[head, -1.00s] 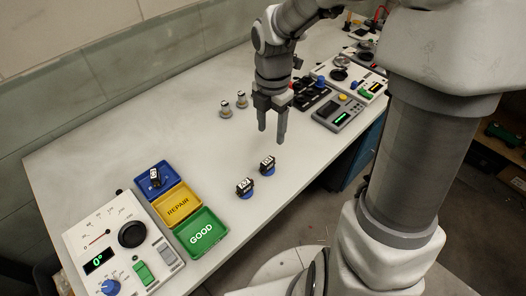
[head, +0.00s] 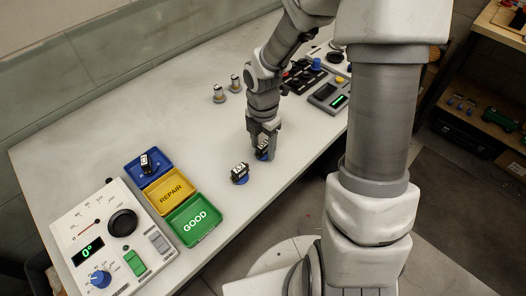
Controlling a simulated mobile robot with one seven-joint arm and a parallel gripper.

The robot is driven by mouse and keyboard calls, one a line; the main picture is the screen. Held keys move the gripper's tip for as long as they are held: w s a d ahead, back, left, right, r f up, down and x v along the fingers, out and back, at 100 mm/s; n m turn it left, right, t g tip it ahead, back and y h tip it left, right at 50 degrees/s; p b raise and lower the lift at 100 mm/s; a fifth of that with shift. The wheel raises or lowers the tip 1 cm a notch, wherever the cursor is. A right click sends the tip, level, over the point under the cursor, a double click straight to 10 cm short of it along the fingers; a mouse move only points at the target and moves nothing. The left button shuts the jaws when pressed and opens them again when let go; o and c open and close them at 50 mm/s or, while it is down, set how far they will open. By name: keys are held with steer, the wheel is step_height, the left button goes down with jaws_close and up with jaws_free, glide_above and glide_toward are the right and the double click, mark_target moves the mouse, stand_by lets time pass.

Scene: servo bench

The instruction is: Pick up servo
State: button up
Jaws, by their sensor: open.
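Two small black servos with white labels stand on blue round bases on the white bench in the head view. My gripper (head: 263,146) points down at the right-hand servo (head: 262,153), with its open fingers around or right beside it; the picture is too small to tell which. The gripper partly hides this servo. The other servo (head: 240,171) stands just to the left and nearer the front edge, clear of my gripper. A third servo (head: 148,163) is in the blue tray (head: 134,172) at the left.
A yellow REPAIR tray (head: 166,183) and a green GOOD tray (head: 206,226) adjoin the blue one. A grey dial panel (head: 70,227) stands at front left. Two small metal cylinders (head: 219,97) stand further back. Control boxes (head: 327,98) lie at the right.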

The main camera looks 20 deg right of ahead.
steer(key=shift+f, duration=0.1)
jaws_close()
stand_by(0.5)
